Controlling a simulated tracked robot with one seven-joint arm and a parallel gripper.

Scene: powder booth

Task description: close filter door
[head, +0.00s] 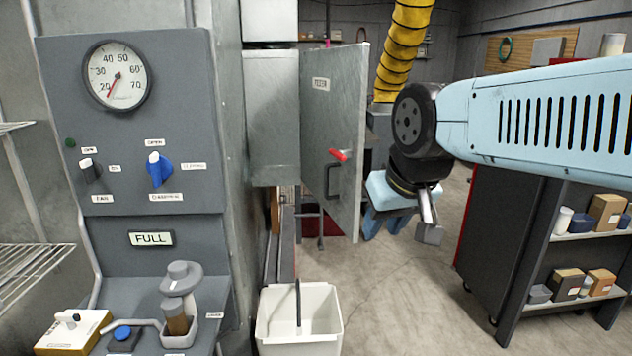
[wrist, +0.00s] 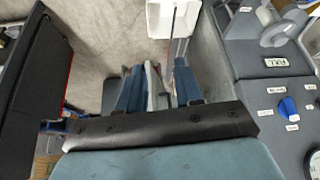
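The filter door (head: 322,110) is a grey metal panel with a small label in the head view. It stands open, swung out from the grey housing (head: 272,120) beside it. My gripper (head: 386,228) points down to the right of the door in the head view, apart from the handle. Its blue fingers look spread with nothing held; they also show in the wrist view (wrist: 158,78). I cannot make out the door in the wrist view.
A control panel (head: 130,190) with gauge and knobs stands at left. A white bin (head: 300,325) is on the floor below the door and shows in the wrist view (wrist: 153,22). A yellow hose (head: 405,40) hangs behind. A dark shelf cart (head: 505,235) is right; floor between is clear.

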